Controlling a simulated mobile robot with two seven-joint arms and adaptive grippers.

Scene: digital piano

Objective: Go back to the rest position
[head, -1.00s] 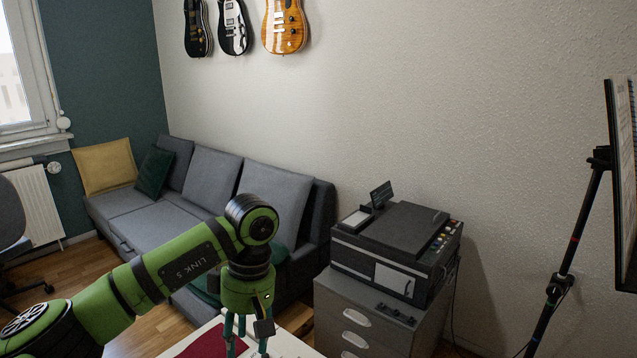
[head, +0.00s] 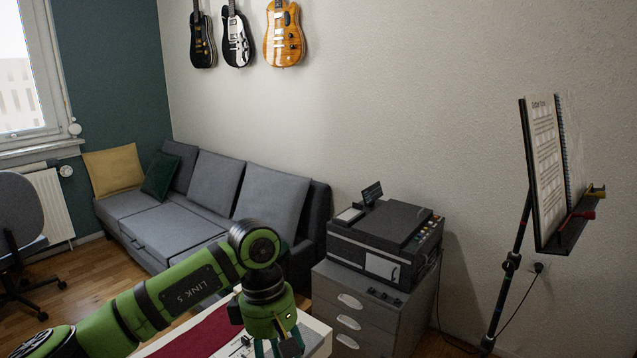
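My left arm comes in from the lower left, and its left gripper (head: 284,347) hangs downward at the bottom edge of the head view. The gripper is over the right end of the digital piano. Its teal fingers are partly cut off by the frame, so I cannot tell whether it is open or shut. The white piano (head: 318,332) shows only at its end, with a dark red strip (head: 205,335) lying on it. The keys are out of view. My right gripper is not in view.
A grey drawer cabinet (head: 350,318) with a black printer (head: 385,240) stands right of the piano. A music stand with a score (head: 545,150) is at the right. A grey sofa (head: 165,240) is behind, an office chair (head: 20,225) at the left. Guitars (head: 284,35) hang on the wall.

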